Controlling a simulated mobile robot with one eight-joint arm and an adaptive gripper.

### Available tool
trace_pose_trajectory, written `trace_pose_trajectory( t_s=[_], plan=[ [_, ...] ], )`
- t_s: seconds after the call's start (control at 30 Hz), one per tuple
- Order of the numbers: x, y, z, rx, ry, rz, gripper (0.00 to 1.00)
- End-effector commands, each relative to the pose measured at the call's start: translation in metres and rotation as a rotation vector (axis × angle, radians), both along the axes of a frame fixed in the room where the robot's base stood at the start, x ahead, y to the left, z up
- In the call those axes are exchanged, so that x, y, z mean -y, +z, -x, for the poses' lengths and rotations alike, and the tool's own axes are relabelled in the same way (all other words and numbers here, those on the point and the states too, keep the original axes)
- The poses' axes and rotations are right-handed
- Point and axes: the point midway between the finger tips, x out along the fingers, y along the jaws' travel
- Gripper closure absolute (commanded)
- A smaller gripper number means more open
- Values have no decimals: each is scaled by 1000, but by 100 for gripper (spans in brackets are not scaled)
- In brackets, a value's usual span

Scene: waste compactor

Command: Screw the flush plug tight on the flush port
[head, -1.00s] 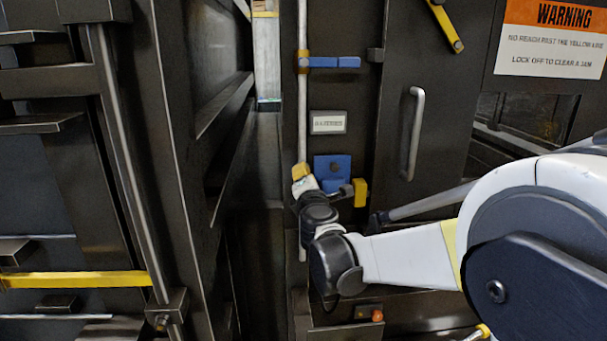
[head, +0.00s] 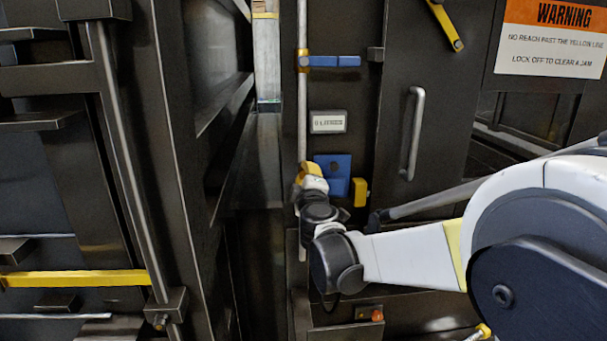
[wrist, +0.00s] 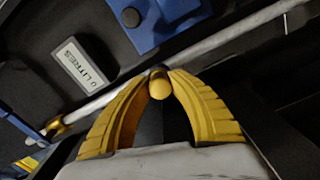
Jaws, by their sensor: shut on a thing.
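My gripper (wrist: 158,78) has two ribbed yellow fingers. In the wrist view they are shut on a small yellow cylindrical piece, which looks like the flush plug (wrist: 160,88). The fingers hide part of its sides. A pale metal pipe (wrist: 222,52) passes just behind the fingertips. The flush port is hidden behind the gripper, so I cannot tell how the plug sits on it. In the head view my gripper (head: 307,173) is at the upright pipe (head: 302,110), left of a blue block; the plug is not distinguishable there.
The blue block (head: 333,172) with a dark knob is close beside my gripper, and a yellow block (head: 360,192) is to its right. A label (head: 328,122) and a blue-handled lever (head: 333,62) are above. A door handle (head: 413,133) stands farther right.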

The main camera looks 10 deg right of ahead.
Motion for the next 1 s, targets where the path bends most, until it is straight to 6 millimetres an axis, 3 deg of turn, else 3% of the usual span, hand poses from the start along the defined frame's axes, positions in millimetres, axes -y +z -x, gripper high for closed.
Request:
trace_pose_trajectory(
  t_s=[0.37,0.7,1.0],
  plan=[
    [0,0,0,0,0,-75,100],
    [0,0,0,0,0,-490,100],
    [0,0,0,0,0,-516,100]
  ],
)
